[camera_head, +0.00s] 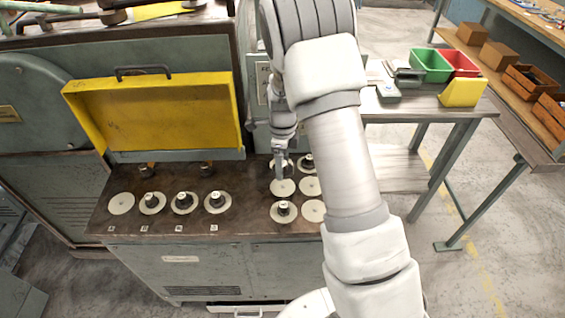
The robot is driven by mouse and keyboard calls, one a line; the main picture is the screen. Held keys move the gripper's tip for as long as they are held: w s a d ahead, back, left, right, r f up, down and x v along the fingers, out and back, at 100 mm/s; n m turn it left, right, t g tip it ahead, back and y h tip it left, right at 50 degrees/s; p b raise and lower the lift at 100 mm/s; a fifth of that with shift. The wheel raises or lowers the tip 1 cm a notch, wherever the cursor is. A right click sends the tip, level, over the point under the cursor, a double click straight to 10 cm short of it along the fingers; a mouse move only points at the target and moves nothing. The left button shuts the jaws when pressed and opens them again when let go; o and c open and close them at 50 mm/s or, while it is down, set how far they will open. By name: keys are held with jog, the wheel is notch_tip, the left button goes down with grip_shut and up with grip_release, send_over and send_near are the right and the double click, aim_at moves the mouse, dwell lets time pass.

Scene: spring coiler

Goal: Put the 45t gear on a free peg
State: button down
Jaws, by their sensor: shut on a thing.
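My gripper (283,172) points down over the right-hand group of pale discs on the machine's dark top. It is shut on a small dark part, apparently a gear, just above the disc (284,188) below. Its tooth count cannot be read, and my arm hides part of the view. Two short brass-coloured pegs, the left peg (148,170) and the right peg (207,168), stand in front of the yellow cover and look bare.
Dark parts stand on left-row discs (152,203), and another part (283,208) stands on a right-group disc. The leftmost disc (121,204) is empty. The raised yellow cover (160,112) stands behind. A bench with green (430,65) and red bins is at right.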

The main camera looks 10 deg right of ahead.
jog(key=shift+f+b, duration=2)
jog(key=shift+f, duration=1)
jog(key=shift+f+b, duration=0.35)
jog(key=shift+f, duration=0.25)
grip_release()
notch_tip(320, 180, up, 17)
jog(key=shift+r+p, duration=0.1)
jog(key=shift+p, duration=0.45)
notch_tip(320, 180, up, 14)
jog(key=f+p, duration=0.1)
jog(key=p, duration=1.1)
send_over(282, 185)
jog(key=shift+r, duration=0.1)
jog(key=shift+s+r, duration=0.1)
